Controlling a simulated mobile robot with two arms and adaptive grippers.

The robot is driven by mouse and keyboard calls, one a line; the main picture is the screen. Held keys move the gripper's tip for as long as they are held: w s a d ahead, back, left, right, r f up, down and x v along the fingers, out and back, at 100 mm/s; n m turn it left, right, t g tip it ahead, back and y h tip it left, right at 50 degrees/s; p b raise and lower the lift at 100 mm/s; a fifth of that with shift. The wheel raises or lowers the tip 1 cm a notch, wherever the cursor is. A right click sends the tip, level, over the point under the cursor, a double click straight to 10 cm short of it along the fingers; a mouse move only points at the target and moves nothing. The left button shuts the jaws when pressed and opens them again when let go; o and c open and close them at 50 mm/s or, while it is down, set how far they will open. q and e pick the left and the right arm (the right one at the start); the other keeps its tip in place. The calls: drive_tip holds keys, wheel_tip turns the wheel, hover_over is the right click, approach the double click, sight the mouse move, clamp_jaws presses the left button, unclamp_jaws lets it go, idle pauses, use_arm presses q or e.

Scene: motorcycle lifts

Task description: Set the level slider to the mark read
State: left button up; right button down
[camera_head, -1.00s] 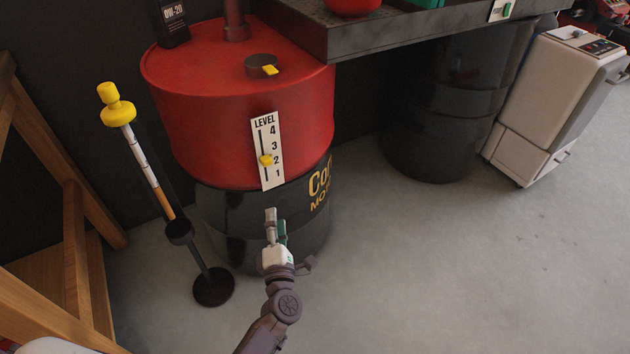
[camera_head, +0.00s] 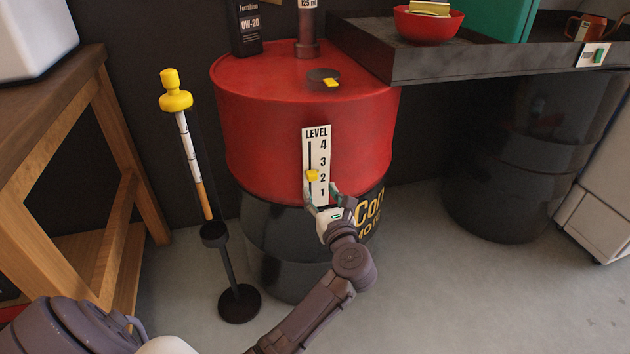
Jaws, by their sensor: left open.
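The white level plate (camera_head: 324,140), marked 1 to 4, is fixed upright on the front of a red and black drum (camera_head: 255,120). Its yellow slider knob (camera_head: 312,175) sits at about the 2 mark. A dipstick (camera_head: 187,150) with a yellow handle stands in a black stand left of the drum. My right gripper is out of view.
A wooden bench (camera_head: 85,120) stands at left. A black tray shelf (camera_head: 440,68) with a red bowl (camera_head: 428,22) juts out to the right of the drum top. A black oil bottle (camera_head: 247,30) stands on the drum. The floor at right front is clear.

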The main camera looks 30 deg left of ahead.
sight(313, 179)
use_arm(q)
drive_tip(key=x, duration=0.6)
clamp_jaws()
idle(0.3)
